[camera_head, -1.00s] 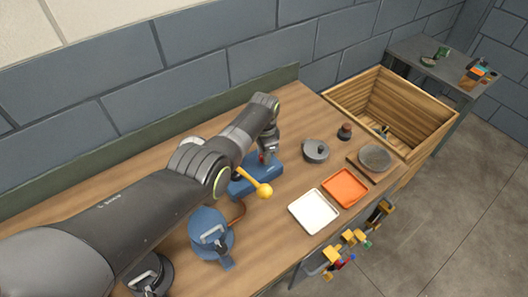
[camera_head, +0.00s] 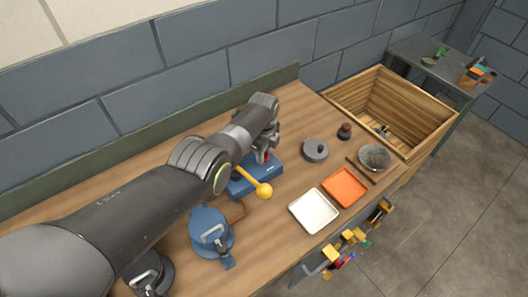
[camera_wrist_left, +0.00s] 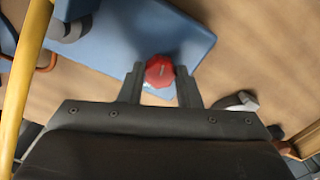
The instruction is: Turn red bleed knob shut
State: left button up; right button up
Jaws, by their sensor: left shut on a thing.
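The red bleed knob (camera_wrist_left: 159,71) shows in the left wrist view as a small faceted red cap with a pale line on its face. It stands on the blue base (camera_wrist_left: 120,28). My left gripper (camera_wrist_left: 160,78) is shut on the knob, with one finger on each side of it. In the head view the left gripper (camera_head: 268,150) points down at the blue base (camera_head: 262,178), and a bit of red (camera_head: 265,157) shows beside it. My right gripper is not in view.
A blue round casing (camera_head: 210,232) stands in front. A white tray (camera_head: 313,211), an orange tray (camera_head: 345,187) and a grey lidded pot (camera_head: 315,150) lie to the right. A wooden crate (camera_head: 430,140) is beyond.

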pick_arm(q)
jog(key=shift+w+r+m, duration=0.1)
jog(key=shift+m, duration=1.3)
jog(key=o, duration=1)
jog(key=shift+c, duration=0.2)
jog(key=shift+r+p, duration=0.5)
jog(key=shift+r, duration=0.05)
notch_tip(320, 180, up, 5)
jog(key=shift+r+p, duration=0.1)
jog(key=shift+p, duration=0.9)
notch_tip(320, 180, up, 11)
jog(key=b, duration=0.2)
